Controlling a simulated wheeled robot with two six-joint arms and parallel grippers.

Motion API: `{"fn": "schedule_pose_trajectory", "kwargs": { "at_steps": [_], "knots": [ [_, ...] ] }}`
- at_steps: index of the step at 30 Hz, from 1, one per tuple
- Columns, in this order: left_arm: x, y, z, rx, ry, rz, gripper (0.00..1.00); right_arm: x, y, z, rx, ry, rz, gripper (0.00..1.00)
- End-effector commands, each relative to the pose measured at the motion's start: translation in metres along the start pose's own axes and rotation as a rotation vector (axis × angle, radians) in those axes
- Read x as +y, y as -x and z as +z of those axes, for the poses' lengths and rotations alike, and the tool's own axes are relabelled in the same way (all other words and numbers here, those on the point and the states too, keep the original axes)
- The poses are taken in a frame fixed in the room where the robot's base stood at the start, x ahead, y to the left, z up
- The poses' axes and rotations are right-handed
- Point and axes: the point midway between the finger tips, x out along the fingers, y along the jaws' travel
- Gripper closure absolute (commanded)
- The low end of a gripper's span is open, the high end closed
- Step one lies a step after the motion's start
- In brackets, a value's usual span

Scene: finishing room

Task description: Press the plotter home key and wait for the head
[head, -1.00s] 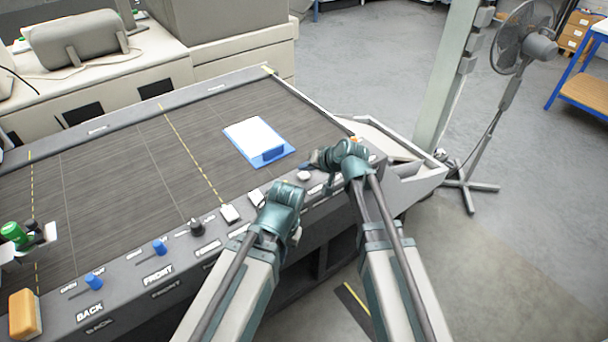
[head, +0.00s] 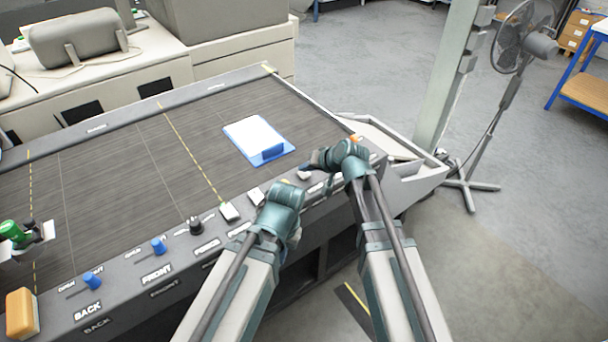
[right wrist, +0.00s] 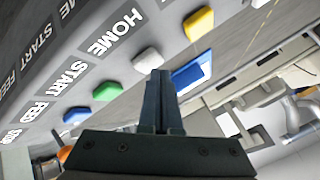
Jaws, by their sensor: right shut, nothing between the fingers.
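The white key (right wrist: 147,61) beside the HOME label (right wrist: 115,32) is on the plotter's sloped front panel in the right wrist view. My right gripper (right wrist: 160,76) is shut and empty, its fingertips overlapping the key's near edge. I cannot tell whether they touch it. In the head view my right gripper (head: 306,168) is over the right part of the front panel. My left arm's wrist is over the panel to its left; its fingers are hidden. A green-topped piece (head: 12,231) stands at the bed's left edge; I cannot tell whether it is the plotter head.
Green (right wrist: 107,91), blue (right wrist: 76,114) and yellow (right wrist: 198,23) keys lie near the white one. A blue clipboard (head: 272,153) with white paper lies on the dark plotter bed (head: 120,150). An orange block (head: 22,314) sits at the front left. A fan stands on the right.

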Motion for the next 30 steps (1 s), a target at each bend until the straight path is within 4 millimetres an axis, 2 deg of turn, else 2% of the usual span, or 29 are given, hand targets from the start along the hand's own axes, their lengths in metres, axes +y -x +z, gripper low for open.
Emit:
{"fn": "schedule_pose_trajectory", "kwargs": {
  "at_steps": [30],
  "knots": [
    [0.0007,-0.0076,-0.0004,0.000,0.000,0.000,1.00,0.0039,-0.0053,0.0039,0.000,0.000,0.000,1.00]
  ]
}}
